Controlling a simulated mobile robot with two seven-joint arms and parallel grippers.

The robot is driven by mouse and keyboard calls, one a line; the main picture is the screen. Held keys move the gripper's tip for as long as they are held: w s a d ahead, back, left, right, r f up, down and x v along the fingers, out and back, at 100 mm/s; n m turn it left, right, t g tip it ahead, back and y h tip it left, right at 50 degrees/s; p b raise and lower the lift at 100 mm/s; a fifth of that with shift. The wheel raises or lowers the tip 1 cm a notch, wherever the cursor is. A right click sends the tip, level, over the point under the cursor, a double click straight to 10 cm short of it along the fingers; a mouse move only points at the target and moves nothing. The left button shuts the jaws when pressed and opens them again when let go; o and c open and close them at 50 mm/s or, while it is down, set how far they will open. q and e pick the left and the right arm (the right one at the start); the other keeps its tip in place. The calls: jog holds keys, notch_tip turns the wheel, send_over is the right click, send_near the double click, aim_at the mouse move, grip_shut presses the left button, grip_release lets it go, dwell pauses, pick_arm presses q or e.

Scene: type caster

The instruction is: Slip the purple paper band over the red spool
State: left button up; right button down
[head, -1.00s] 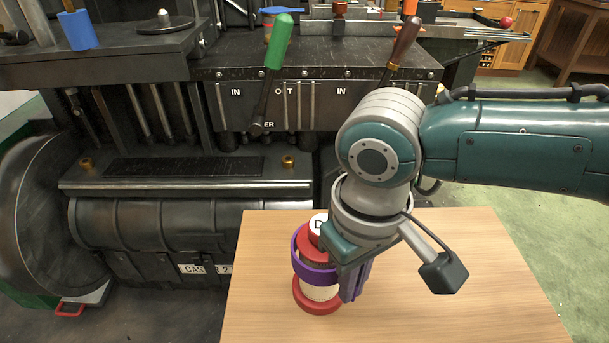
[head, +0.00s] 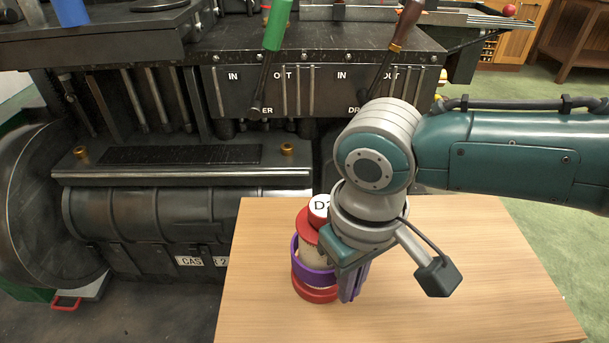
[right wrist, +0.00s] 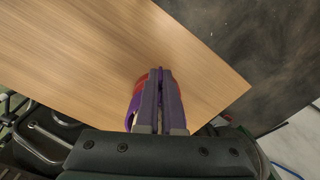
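The red spool (head: 306,224) stands upright on the wooden table in the head view. It has red flanges at top and bottom, a pale middle, and a white lettered top. The purple paper band (head: 312,277) is around the spool's lower part, just above the bottom flange. My right gripper (head: 351,290) points down at the spool's right side, its fingers closed together at the band's edge. In the right wrist view the closed fingers (right wrist: 160,100) hide most of the spool (right wrist: 141,84) and band (right wrist: 133,112). My left gripper is out of view.
The wooden table (head: 460,280) is clear to the right of the spool. A dark caster machine (head: 190,225) stands behind and to the left, with green-handled (head: 277,25) and brown-handled (head: 409,22) levers.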

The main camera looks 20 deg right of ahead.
jog(key=shift+f+b, duration=0.45)
jog(key=shift+f, duration=0.3)
jog(key=c, duration=1)
grip_release()
jog(key=shift+o, duration=0.2)
jog(key=shift+r, duration=0.1)
notch_tip(320, 180, up, 6)
jog(key=p, duration=0.6)
jog(key=shift+p, duration=0.35)
jog(key=shift+a, duration=0.1)
